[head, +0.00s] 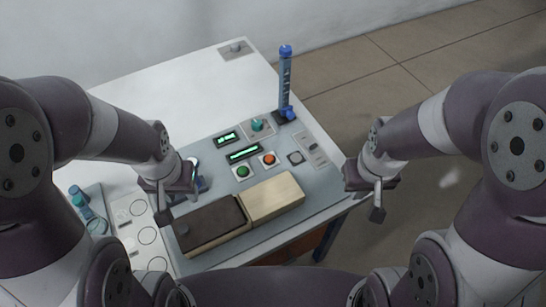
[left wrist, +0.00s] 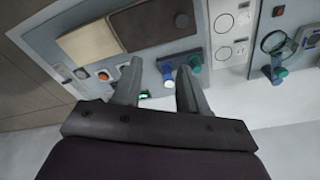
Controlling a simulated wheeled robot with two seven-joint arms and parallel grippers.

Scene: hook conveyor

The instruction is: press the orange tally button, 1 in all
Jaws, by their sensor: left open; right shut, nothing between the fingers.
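The orange button (head: 268,159) sits on a white square base on the grey panel, to the right of a green button (head: 243,171). The orange button also shows in the left wrist view (left wrist: 103,76), to the left of the fingers. My left gripper (head: 166,214) hangs at the panel's left side, apart from the orange button. In the left wrist view its two fingers (left wrist: 158,88) are spread with nothing held between them. My right gripper (head: 377,212) is shut and empty, off the table's right edge. Nothing touches the orange button.
A box with a dark brown part (head: 210,222) and a pale wooden part (head: 272,197) stands in front of the buttons. Lit green displays (head: 244,153) and a teal knob (head: 257,124) lie behind. A blue post (head: 285,82) rises at the back right. The white tabletop (head: 180,95) is clear at the back left.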

